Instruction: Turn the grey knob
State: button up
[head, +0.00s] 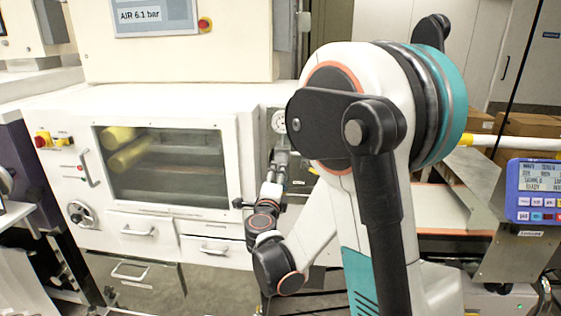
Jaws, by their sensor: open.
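My gripper (283,166) is small in the head view, at the end of my arm beside the right edge of the white machine cabinet. It points away from the camera, and its fingers are hard to make out. It is at a grey fitting (282,142) below a round gauge (279,121). I cannot tell whether this fitting carries the grey knob, or whether the fingers touch it. My arm hides the area to the right. A round grey dial-like wheel (83,214) with a dark hub sits at the cabinet's lower left, well apart from my gripper.
The cabinet has a dark window (165,165) with yellow rollers behind it and drawer handles (139,230) below. Red and yellow buttons (43,139) are at its left. A blue control panel (535,190) stands at the right, near a grey metal guard (470,170).

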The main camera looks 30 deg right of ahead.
aim_at(280, 160)
jog(key=w+d+m+b, duration=0.1)
jog(key=w+d+m, duration=0.1)
jog(key=w+m, duration=0.1)
jog(key=w+d+m+b, duration=0.1)
jog(key=w+d+m, duration=0.2)
jog(key=m, duration=0.3)
jog(key=w+d+m, duration=0.2)
jog(key=w+m, duration=0.3)
jog(key=shift+d+r+b, duration=0.15)
jog(key=shift+d+b, duration=0.05)
jog(key=shift+b, duration=0.2)
jog(key=shift+c, duration=0.3)
jog(key=c, duration=1)
